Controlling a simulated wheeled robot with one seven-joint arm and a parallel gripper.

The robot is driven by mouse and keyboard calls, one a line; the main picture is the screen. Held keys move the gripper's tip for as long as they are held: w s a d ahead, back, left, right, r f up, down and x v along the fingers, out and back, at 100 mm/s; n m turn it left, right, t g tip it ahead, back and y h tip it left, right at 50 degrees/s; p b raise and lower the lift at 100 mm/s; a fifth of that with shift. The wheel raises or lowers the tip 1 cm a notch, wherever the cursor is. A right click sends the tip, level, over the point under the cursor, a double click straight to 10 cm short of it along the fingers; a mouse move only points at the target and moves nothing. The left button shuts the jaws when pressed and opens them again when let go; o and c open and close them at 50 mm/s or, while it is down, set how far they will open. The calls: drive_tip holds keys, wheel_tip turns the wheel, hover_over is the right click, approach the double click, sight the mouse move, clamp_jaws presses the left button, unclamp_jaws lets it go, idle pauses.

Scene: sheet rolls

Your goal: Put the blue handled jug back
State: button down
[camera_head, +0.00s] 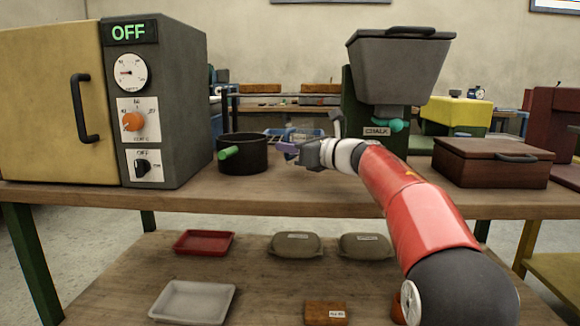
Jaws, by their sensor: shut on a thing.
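My gripper (304,152) is above the workbench, just right of a black round vessel (256,153) with a green handle (229,152). My gripper is shut on a small blue-violet piece (285,147), which looks like the blue handle of the jug. It points left toward the black vessel. I cannot tell whether it touches the vessel or belongs to it. No separate jug body shows clearly.
A grey oven (168,110) marked OFF stands left of the vessel. A grey hopper (397,70) on a green stand labelled CHALK is behind my arm. A brown wooden box (492,162) sits at right. Trays and bags lie on the lower shelf (255,285).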

sight(289, 160)
wheel_tip(289, 160, down, 3)
drive_tip(key=shift+f+b, duration=0.2)
drive_tip(key=shift+b, duration=0.3)
drive_tip(key=c, duration=1.5)
unclamp_jaws()
drive_tip(key=shift+o, duration=0.2)
